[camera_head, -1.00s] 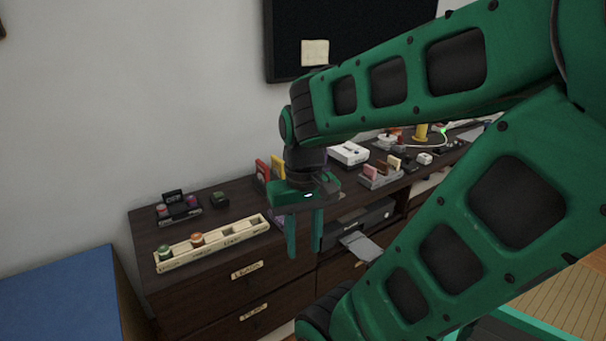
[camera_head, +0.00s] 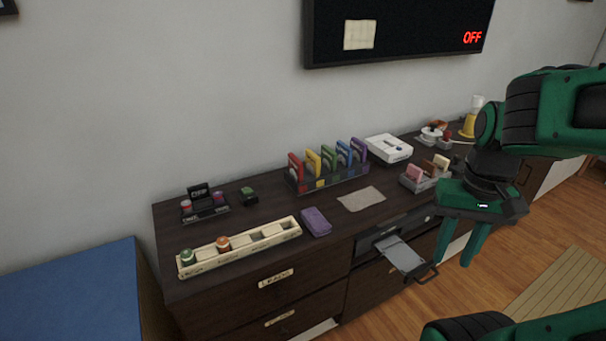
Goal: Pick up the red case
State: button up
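The red case (camera_head: 295,168) stands upright at the left end of a rack (camera_head: 333,182) on the dark dresser. Yellow (camera_head: 313,163), green (camera_head: 329,158), blue (camera_head: 344,153) and purple (camera_head: 359,150) cases stand in a row to its right. My gripper (camera_head: 452,262) is well to the right of the red case, in front of the dresser. Its two fingers point down with a gap between them, and it looks empty. Nothing hides the red case's upper part.
A cream tray (camera_head: 240,247) with compartments, a purple pouch (camera_head: 316,222) and a beige cloth (camera_head: 361,199) lie in front of the rack. A white box (camera_head: 389,148) is to its right. An open drawer (camera_head: 405,258) juts out below. A blue surface (camera_head: 70,295) is at left.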

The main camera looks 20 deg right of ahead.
aim_at(294, 165)
jog(key=z, duration=0.1)
jog(key=i, duration=1)
jog(key=u, duration=0.05)
